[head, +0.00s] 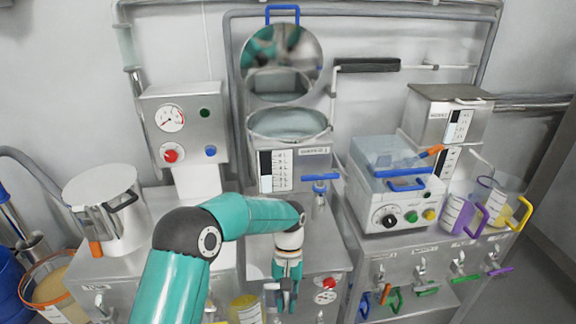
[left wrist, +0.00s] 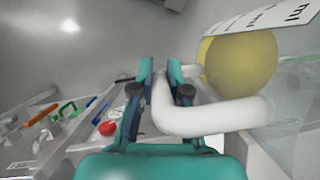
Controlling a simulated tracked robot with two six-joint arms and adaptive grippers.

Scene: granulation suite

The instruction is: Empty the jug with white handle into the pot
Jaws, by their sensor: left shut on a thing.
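The jug with the white handle (left wrist: 240,62) is clear with a measuring label and yellow contents, at the right of the left wrist view. In the head view it shows at the bottom edge (head: 245,309), partly cut off. My left gripper (left wrist: 160,72) is shut on its white handle; in the head view this gripper (head: 286,294) points down in front of the centre cabinet, just right of the jug. A steel pot (head: 118,222) with black handles stands on the left cabinet top. My right gripper is out of view.
A round steel vessel (head: 288,124) with its mirror-like lid (head: 280,62) raised stands behind my arm. A gauge panel (head: 185,125) is between it and the pot. Jugs with purple (head: 462,215) and yellow (head: 508,215) handles stand at the right. A tan-filled bucket (head: 52,286) is at lower left.

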